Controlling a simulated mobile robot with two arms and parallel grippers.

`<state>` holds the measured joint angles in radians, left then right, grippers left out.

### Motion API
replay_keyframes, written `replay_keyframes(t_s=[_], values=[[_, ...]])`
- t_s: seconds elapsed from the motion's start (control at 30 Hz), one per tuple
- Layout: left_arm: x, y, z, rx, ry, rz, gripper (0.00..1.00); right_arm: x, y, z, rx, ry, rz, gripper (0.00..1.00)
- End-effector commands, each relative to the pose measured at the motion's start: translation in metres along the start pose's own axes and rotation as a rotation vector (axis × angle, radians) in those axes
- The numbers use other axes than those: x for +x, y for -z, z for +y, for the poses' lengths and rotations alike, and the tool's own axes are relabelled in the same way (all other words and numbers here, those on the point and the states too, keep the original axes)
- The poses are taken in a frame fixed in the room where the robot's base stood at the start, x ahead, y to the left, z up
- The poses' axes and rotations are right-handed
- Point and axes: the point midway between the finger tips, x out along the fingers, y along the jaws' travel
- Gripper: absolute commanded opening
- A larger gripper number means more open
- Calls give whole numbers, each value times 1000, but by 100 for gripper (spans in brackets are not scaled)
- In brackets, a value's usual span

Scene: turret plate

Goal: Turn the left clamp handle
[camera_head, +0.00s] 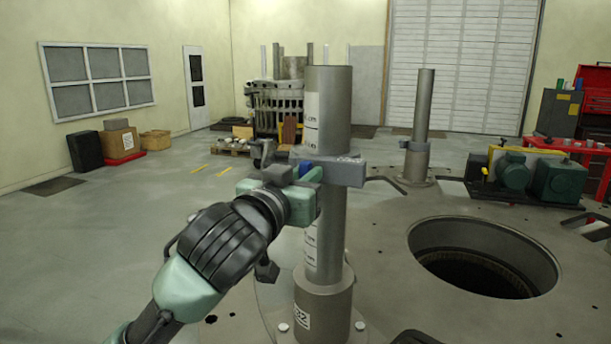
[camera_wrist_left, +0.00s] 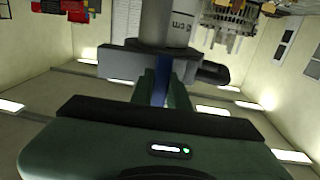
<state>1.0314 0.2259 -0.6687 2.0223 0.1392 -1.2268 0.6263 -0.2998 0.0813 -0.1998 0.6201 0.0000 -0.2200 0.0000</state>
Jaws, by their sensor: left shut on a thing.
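The left clamp is a grey block (camera_head: 343,171) around the tall metal column (camera_head: 328,110) in the middle of the head view. Its blue handle (camera_head: 306,168) shows only in part, between the fingers of my left gripper (camera_head: 308,183). My left gripper is shut on this handle, close to the column's left side. In the left wrist view the blue handle (camera_wrist_left: 161,80) stands between the two green fingers, with the grey clamp (camera_wrist_left: 118,66) and the column (camera_wrist_left: 166,25) beyond it. I do not see my right gripper.
The round turret plate (camera_head: 390,240) has a large open hole (camera_head: 480,258) right of the column. A second column (camera_head: 423,110) with a clamp stands farther back. Green motors (camera_head: 555,180) sit at the right.

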Motion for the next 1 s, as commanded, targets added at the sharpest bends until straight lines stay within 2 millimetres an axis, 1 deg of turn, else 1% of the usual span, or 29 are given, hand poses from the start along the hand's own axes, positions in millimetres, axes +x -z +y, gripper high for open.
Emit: replay_keyframes(t_s=[0.17,0.37,1.0], values=[[0,1,0,42,0,0,0,-4,1,0,0,1,1,78],[0,3,1,157,-1,1,0,-12,2,-1,1,2,1,78],[0,2,4,753,0,-1,0,-50,5,-1,1,3,1,78]])
